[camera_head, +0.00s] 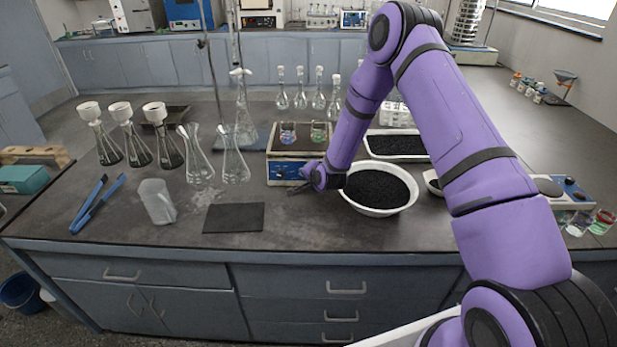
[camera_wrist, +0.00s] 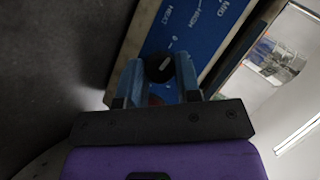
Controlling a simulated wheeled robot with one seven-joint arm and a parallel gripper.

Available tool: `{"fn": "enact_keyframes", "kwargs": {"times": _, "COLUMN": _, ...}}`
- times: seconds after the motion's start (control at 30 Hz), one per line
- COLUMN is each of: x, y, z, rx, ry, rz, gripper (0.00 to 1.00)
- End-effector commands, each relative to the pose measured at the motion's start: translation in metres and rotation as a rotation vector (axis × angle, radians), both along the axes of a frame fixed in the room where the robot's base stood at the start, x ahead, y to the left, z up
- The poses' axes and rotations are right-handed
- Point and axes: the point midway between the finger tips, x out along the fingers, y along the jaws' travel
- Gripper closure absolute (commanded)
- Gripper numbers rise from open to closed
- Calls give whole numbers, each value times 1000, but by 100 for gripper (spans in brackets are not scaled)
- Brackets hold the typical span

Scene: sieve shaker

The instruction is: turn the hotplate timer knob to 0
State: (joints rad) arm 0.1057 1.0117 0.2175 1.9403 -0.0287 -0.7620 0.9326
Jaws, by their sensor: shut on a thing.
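The hotplate (camera_head: 285,155) stands on the bench with a wooden-edged body and a blue front panel, and two small beakers sit on its top. A dark round knob (camera_wrist: 159,68) with a pale pointer line sits between my fingers. My gripper (camera_wrist: 158,82) is shut on this knob at the panel. In the head view my gripper (camera_head: 305,181) reaches the hotplate's front right.
A white basin of black granules (camera_head: 408,203) stands just right of my gripper. A dark mat (camera_head: 234,218) lies in front of the hotplate at left. Glass flasks (camera_head: 236,165) stand left of it. The bench's front edge is near.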

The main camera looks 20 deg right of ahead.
Motion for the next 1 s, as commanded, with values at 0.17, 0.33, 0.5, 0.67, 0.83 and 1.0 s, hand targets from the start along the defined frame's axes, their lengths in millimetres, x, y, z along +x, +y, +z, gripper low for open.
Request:
{"fn": "enact_keyframes", "kwargs": {"times": 0.17, "x": 0, "y": 1, "z": 1, "rx": -79, "ry": 25, "rz": 33, "gripper": 92}}
{"fn": "enact_keyframes", "kwargs": {"times": 0.33, "x": 0, "y": 0, "z": 1, "rx": -121, "ry": 39, "rz": 50, "gripper": 92}}
{"fn": "enact_keyframes", "kwargs": {"times": 0.5, "x": 1, "y": 0, "z": 1, "rx": -140, "ry": 45, "rz": 58, "gripper": 92}}
{"fn": "enact_keyframes", "kwargs": {"times": 0.67, "x": 0, "y": 0, "z": 1, "rx": -143, "ry": 46, "rz": 59, "gripper": 92}}
{"fn": "enact_keyframes", "kwargs": {"times": 0.83, "x": 1, "y": 0, "z": 1, "rx": -142, "ry": 46, "rz": 59, "gripper": 92}}
{"fn": "enact_keyframes", "kwargs": {"times": 1.0, "x": 1, "y": 0, "z": 1, "rx": -142, "ry": 46, "rz": 59, "gripper": 44}}
